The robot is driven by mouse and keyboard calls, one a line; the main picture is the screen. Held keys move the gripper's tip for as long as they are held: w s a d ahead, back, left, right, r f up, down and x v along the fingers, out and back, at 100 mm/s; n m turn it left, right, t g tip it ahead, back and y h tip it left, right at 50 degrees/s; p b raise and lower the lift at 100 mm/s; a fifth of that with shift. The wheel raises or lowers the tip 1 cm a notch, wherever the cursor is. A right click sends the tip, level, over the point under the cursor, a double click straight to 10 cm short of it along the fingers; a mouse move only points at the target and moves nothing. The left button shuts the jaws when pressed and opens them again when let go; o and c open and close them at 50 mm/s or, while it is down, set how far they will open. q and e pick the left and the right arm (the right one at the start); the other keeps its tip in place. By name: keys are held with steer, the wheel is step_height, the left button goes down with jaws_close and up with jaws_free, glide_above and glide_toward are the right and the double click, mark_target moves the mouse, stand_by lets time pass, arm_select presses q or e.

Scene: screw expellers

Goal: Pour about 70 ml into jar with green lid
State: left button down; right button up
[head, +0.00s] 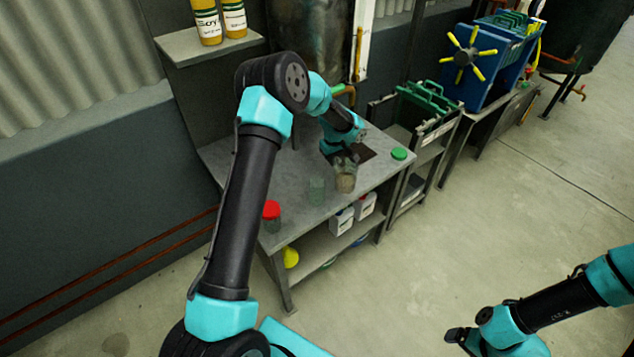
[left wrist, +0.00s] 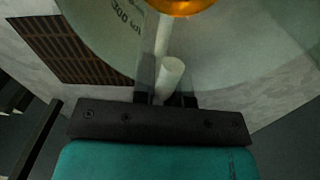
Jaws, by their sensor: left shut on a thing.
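My left gripper (head: 344,161) is over the far part of the metal table (head: 325,228), shut on the pale handle (left wrist: 170,78) of a clear measuring vessel (head: 345,183). In the left wrist view the vessel's wall (left wrist: 105,15) carries a "300 ml" mark, and amber liquid (left wrist: 185,5) shows at the top edge. A clear, empty-looking jar (head: 317,191) stands just left of the vessel. A green lid (head: 399,153) lies at the table's right. A jar with a red lid (head: 271,215) stands at the left front. My right gripper (head: 459,338) is far from the table; its opening is unclear.
White containers (head: 342,221) and a yellow funnel-like thing (head: 290,257) are on the lower shelf. A dark cart with green-handled trays (head: 428,97) stands right of the table. Yellow bottles (head: 207,22) stand on a wall shelf. Open floor lies in front.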

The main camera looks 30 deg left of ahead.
arm_select(q)
steer(key=shift+s+a+r+t+h, duration=0.2)
steer(key=shift+s+a+t+h, duration=0.15)
steer(key=shift+s+t+h, duration=0.25)
steer(key=shift+s+a+r+t+h, duration=0.15)
steer(key=shift+s+a+t+h, duration=0.2)
steer(key=shift+t, duration=0.45)
step_height(320, 180, up, 6)
steer(key=s+a+t+h, duration=0.1)
steer(key=s+t+h, duration=0.1)
steer(key=t+h, duration=0.2)
steer(key=t, duration=0.2)
steer(key=shift+s+a+t, duration=0.3)
steer(key=shift+s, duration=0.05)
steer(key=shift+a+f+t+b, duration=0.1)
steer(key=shift+f+t+b, duration=0.2)
steer(key=shift+t, duration=0.1)
steer(key=shift+s+r+t+h, duration=0.15)
steer(key=shift+r+t+h, duration=0.05)
steer(key=shift+t+h, duration=0.25)
steer(key=shift+b, duration=0.4)
stand_by(0.4)
steer(key=shift+a+r+t+h+b, duration=0.1)
steer(key=shift+r+t+h+b, duration=0.3)
steer(key=shift+t+b, duration=0.3)
stand_by(1.4)
